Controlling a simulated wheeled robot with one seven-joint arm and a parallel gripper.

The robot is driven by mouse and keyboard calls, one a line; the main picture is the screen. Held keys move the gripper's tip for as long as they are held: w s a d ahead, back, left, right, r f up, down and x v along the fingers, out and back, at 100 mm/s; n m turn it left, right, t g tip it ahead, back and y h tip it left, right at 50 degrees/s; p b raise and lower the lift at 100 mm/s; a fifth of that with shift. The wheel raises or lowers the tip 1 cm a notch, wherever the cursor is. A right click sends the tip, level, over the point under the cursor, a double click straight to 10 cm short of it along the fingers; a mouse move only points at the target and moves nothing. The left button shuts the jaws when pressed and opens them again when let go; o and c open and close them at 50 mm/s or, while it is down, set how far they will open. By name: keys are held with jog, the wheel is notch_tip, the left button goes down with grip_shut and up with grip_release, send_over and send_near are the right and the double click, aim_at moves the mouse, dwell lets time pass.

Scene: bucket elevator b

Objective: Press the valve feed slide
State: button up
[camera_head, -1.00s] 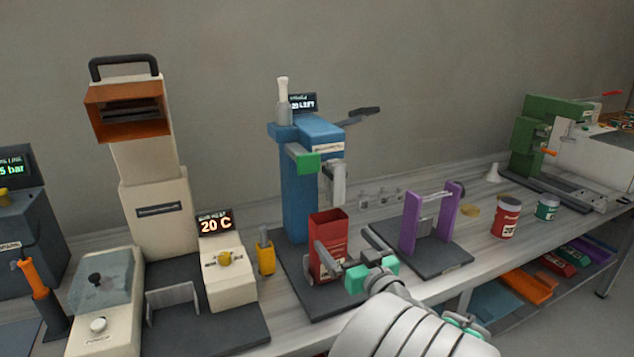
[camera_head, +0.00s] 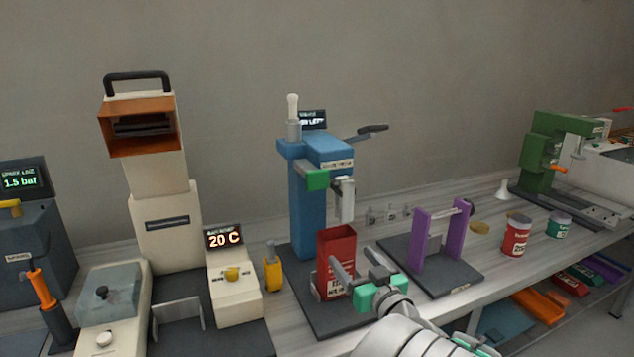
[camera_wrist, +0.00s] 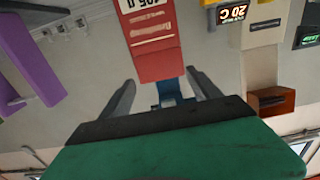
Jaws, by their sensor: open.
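A blue machine (camera_head: 309,210) stands on a dark base plate, with a green block (camera_head: 318,180) on its front, a pale spout, a dark lever (camera_head: 372,129) at its upper right and a white knobbed post on top. I cannot tell which part is the valve feed slide. A red open-topped container (camera_head: 336,262) stands below the spout. My gripper (camera_head: 353,259) is open and empty in front of the container, its left finger overlapping it in the picture. In the wrist view, the red container (camera_wrist: 155,45) appears upside down beyond my gripper (camera_wrist: 160,78); whether they touch is unclear.
A purple two-post stand (camera_head: 425,237) is close to the right of my gripper. A cream machine (camera_head: 165,225) and a yellow piece (camera_head: 273,272) stand left. Red and green cans (camera_head: 516,236) stand farther right, with a green machine (camera_head: 547,150) behind.

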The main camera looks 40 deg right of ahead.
grip_shut()
dwell(0.6)
dwell(0.6)
